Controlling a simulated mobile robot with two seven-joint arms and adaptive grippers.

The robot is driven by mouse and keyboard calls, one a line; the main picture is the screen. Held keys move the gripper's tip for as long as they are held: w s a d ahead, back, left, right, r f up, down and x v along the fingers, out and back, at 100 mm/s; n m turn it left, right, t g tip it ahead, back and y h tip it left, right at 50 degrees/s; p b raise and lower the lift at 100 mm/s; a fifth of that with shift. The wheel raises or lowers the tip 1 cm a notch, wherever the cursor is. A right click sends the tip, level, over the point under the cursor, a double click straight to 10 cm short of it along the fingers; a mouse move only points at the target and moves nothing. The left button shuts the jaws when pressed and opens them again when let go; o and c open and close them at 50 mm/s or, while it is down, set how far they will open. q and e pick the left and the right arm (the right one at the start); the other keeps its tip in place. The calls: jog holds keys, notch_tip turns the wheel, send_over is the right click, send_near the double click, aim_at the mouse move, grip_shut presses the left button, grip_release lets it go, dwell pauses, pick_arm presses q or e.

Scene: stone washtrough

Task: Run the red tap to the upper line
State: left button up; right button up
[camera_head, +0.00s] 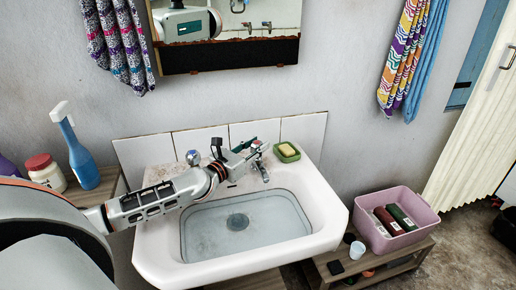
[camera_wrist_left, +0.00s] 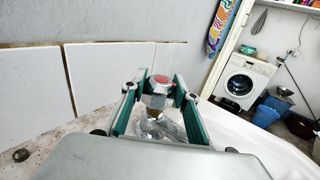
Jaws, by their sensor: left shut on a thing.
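The red tap (camera_head: 257,144) stands at the back right of the white basin (camera_head: 158,246). In the wrist view its red cap (camera_wrist_left: 161,79) sits between my green finger pads. My left gripper (camera_head: 248,149) is shut on the red tap; it also shows in the wrist view (camera_wrist_left: 158,90). The chrome spout (camera_head: 264,172) points down over the basin. The basin floor around the drain (camera_head: 238,222) looks pale blue-grey, and there seems to be water over it. I cannot make out a line on the basin wall. My right gripper is not in view.
A second tap (camera_head: 193,157) stands behind my left arm. A green soap dish (camera_head: 286,152) is close right of the red tap. A blue spray bottle (camera_head: 77,150) and red-lidded jar (camera_head: 45,172) stand left. A pink tub (camera_head: 425,216) sits on a low bench right.

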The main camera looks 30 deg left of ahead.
pick_arm(q)
jog(key=m+h+b, duration=0.1)
jog(key=h, duration=0.1)
jog(key=shift+a+f+m+g+h+b, duration=0.1)
jog(key=shift+f+m+g+h+b, duration=0.2)
jog(key=shift+m+h+b, duration=0.1)
jog(key=shift+r+m+h+b, duration=0.2)
jog(key=shift+m+h+b, duration=0.2)
jog(key=shift+h+b, duration=0.2)
jog(key=shift+r, duration=0.2)
jog(key=o, duration=1.1)
jog(key=shift+s, duration=0.1)
